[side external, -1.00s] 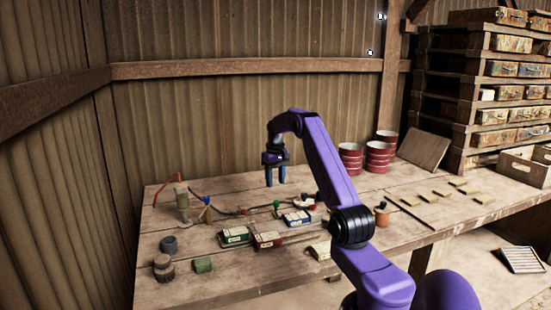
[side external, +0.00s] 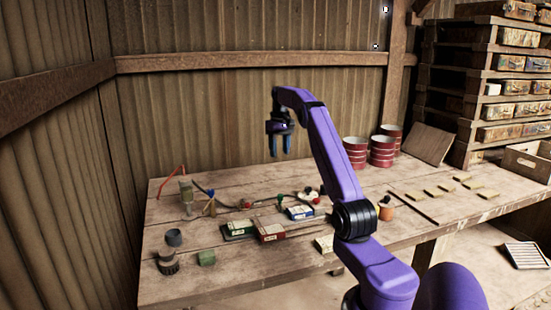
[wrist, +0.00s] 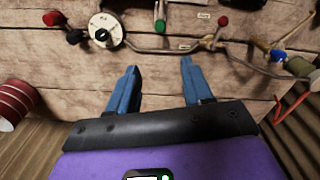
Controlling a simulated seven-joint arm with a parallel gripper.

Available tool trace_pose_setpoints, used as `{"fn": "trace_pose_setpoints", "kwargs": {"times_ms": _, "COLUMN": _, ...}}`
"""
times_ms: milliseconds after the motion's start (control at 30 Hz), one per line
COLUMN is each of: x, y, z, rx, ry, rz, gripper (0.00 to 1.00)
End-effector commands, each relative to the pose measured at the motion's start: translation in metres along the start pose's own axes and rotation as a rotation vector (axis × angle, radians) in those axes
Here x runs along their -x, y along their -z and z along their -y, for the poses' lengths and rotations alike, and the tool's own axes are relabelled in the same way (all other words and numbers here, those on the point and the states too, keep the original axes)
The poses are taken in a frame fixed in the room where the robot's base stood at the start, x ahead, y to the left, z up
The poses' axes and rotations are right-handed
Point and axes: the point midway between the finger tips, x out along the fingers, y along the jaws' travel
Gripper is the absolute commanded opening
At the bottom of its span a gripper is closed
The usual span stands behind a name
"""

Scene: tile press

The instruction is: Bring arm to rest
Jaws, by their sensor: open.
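My gripper (side external: 281,155) hangs above the wooden table, fingers pointing down and apart, with nothing between them. In the wrist view its two blue fingers (wrist: 160,72) are spread over bare planks. My purple arm is bent, with the wrist held well clear of the table items. A small press-like stand (side external: 186,194) with a red lever is at the table's left. Green (side external: 239,230), red (side external: 271,233) and blue (side external: 300,213) boxes with pale tops lie on the table, below the gripper's level.
Red cans (side external: 382,152) are stacked at the back right, near a leaning board (side external: 428,146). Several flat tan tiles (side external: 431,191) lie at right. A round dial (wrist: 106,31) joins piping.

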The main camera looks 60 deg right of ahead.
Motion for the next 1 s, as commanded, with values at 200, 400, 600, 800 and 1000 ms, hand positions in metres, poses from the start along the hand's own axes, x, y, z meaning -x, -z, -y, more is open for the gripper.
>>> {"fn": "trace_pose_setpoints", "kwargs": {"times_ms": 200, "x": 0.0, "y": 0.001, "z": 0.005, "rx": 0.009, "ry": 0.0, "rz": 0.0, "gripper": 0.5}}
{"fn": "trace_pose_setpoints", "kwargs": {"times_ms": 400, "x": 0.009, "y": 0.001, "z": 0.077, "rx": 0.13, "ry": 0.001, "rz": -0.002, "gripper": 0.5}}
{"fn": "trace_pose_setpoints", "kwargs": {"times_ms": 600, "x": 0.02, "y": -0.028, "z": 0.19, "rx": 0.334, "ry": 0.002, "rz": -0.006, "gripper": 0.5}}
{"fn": "trace_pose_setpoints", "kwargs": {"times_ms": 800, "x": 0.026, "y": -0.086, "z": 0.284, "rx": 0.539, "ry": 0.004, "rz": -0.01, "gripper": 0.5}}
{"fn": "trace_pose_setpoints", "kwargs": {"times_ms": 1000, "x": 0.027, "y": -0.166, "z": 0.352, "rx": 0.743, "ry": 0.008, "rz": -0.014, "gripper": 0.5}}
